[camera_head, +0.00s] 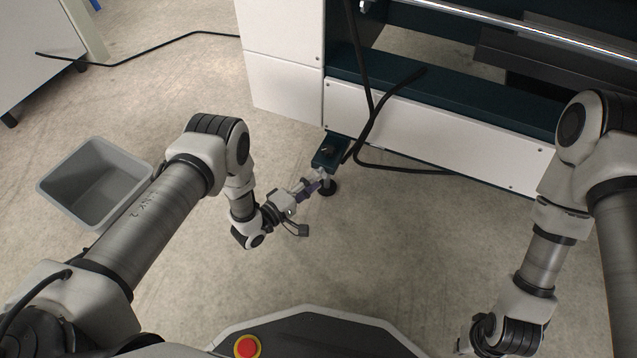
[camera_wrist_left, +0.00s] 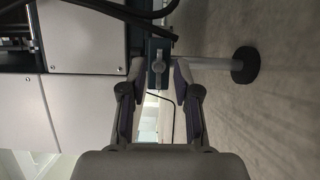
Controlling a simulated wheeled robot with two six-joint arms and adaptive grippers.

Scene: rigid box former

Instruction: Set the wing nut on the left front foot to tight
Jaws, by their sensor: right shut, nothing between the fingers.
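The left front foot (camera_wrist_left: 243,66) is a dark round pad on a metal rod. It also shows in the head view (camera_head: 328,188), under the dark bracket (camera_head: 331,150) at the machine's corner. The wing nut (camera_wrist_left: 158,67) is a small light-grey part in front of the bracket in the left wrist view. My left gripper (camera_wrist_left: 159,72) is open, with one fingertip on each side of the wing nut and a visible gap. In the head view my left gripper (camera_head: 315,185) is right at the foot, hiding the wing nut. My right gripper is outside the view; only its arm shows.
A black cable (camera_head: 365,135) hangs down the machine front and runs along the floor close to the bracket. White panels (camera_head: 440,135) close the machine's lower side. A grey bin (camera_head: 95,183) stands on the floor at left. Floor in front of the foot is clear.

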